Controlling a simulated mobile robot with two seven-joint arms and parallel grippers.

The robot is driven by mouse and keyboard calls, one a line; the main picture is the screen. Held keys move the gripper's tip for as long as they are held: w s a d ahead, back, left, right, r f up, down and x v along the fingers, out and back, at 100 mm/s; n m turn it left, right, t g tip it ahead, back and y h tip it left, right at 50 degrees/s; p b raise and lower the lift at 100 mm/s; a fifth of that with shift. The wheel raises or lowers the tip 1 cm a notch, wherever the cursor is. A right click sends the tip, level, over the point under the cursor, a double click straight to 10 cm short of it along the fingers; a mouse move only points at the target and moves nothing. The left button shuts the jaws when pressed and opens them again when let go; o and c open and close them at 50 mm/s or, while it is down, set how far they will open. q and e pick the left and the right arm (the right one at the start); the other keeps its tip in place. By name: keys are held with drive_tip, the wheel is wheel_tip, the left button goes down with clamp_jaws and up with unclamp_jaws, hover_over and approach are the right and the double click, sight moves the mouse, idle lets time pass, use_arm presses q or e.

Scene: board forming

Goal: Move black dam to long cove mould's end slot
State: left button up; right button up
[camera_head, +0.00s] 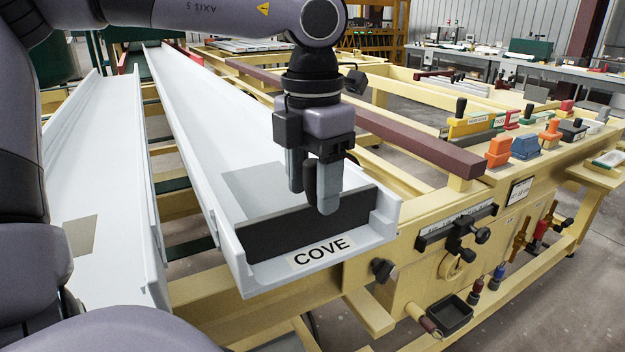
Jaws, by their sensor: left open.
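The black dam (285,232) is a long dark plate standing on edge across the near end of the long white cove mould (222,140). It stands just behind the "COVE" label (321,251), and its ends are close to the mould's side walls. My left gripper (309,200) points down over the dam, towards its right part. Its fingers are apart, and one finger shows in front of the dam's face. I cannot tell whether the fingers touch the dam. My right gripper is not in view.
A second white mould (100,150) lies to the left. A yellow frame (440,212) carries the moulds. Coloured clamps and blocks, including an orange one (498,152), stand on a ledge at right. A brown bar (420,140) runs beside the cove mould.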

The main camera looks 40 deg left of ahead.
use_arm(q)
drive_tip(key=shift+r, duration=0.6)
wheel_tip(320, 180, up, 6)
drive_tip(key=shift+p, duration=0.4)
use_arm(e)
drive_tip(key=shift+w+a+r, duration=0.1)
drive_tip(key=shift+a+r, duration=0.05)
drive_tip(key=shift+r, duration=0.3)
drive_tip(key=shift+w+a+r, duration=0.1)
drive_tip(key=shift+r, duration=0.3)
use_arm(q)
drive_tip(key=shift+r, duration=0.1)
